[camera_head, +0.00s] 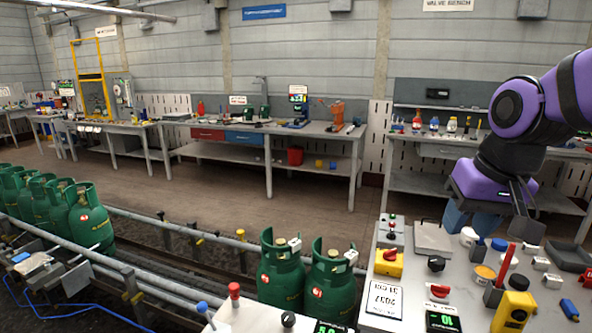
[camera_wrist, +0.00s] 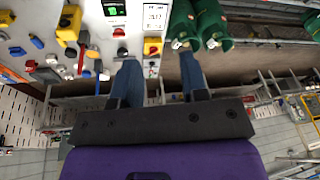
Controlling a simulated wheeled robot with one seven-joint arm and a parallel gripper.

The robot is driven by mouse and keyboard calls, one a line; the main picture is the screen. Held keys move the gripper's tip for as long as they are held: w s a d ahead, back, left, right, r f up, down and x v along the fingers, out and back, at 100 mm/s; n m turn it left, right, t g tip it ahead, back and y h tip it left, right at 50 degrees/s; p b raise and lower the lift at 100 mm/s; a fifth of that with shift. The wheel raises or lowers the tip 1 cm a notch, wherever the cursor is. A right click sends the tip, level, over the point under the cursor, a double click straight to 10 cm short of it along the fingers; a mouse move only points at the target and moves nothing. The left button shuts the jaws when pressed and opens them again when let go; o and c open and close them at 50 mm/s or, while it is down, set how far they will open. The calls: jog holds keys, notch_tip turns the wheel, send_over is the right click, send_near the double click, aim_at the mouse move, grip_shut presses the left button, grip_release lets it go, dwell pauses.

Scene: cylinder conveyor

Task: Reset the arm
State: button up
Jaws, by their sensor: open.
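My purple and black arm reaches in from the right edge of the head view. My gripper (camera_head: 471,219) points downward above the back part of the light control bench (camera_head: 345,270). In the wrist view, the two blue fingers of my gripper (camera_wrist: 160,78) stand well apart with nothing between them. A strip of bench edge and floor shows in the gap. No object touches the fingers. Two green cylinders (camera_wrist: 198,22) lie beyond the fingertips in the wrist view.
The bench carries many knobs, switches and small parts, including a yellow box (camera_head: 389,262) and a red upright handle (camera_head: 506,262). Green cylinders (camera_head: 281,272) stand on the railed conveyor (camera_head: 165,225) at left. Workbenches line the back wall, with open floor before them.

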jog(key=s+d+r+t+h, duration=0.1)
jog(key=s+d+r+t, duration=0.1)
jog(key=s, duration=0.8)
jog(key=shift+d+r+n, duration=0.4)
jog(key=shift+d+r, duration=0.25)
jog(key=shift+d, duration=0.55)
